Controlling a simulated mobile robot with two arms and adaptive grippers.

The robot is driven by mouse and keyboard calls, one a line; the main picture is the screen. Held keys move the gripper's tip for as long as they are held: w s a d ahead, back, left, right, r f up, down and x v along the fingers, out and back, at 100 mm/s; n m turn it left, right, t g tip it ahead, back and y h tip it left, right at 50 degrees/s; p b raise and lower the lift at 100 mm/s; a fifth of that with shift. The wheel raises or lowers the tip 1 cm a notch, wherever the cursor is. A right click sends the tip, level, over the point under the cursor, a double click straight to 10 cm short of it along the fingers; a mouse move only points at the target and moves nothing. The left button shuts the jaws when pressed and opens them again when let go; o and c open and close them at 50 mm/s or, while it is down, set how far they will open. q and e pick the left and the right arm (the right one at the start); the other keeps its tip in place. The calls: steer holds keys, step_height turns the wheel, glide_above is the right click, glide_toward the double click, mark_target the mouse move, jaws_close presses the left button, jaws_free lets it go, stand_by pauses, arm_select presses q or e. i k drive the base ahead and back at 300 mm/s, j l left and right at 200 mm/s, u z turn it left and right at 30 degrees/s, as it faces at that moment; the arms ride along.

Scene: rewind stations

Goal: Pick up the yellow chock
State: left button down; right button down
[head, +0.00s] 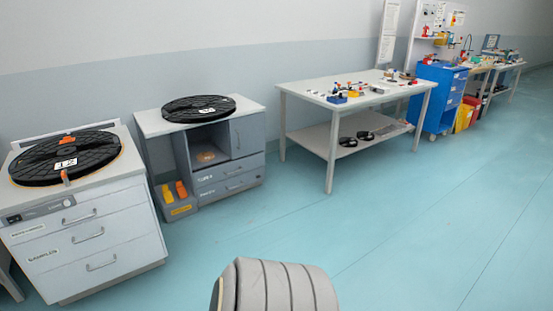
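Two small orange-yellow blocks, which may be chocks, stand in a low grey bin (181,211) on the floor, against the left side of the second cabinet. One block (168,194) is on the left and the other (181,190) is on the right. They are too small to tell their exact shape. The bin has a yellow label on its front. Neither of my grippers is in view. A grey rounded segment at the bottom middle looks like part of my own arm.
A drawer cabinet (96,246) with a black reel (65,157) stands at left. The second cabinet (229,178) carries another black reel (199,108). A table (300,88) with small parts and a blue cart (438,97) stand farther right. The floor in front is clear.

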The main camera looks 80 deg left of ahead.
mark_target(167, 194)
steer(key=u, duration=3.6)
steer(key=i+l+u, duration=0.15)
steer(key=i+l, duration=0.7)
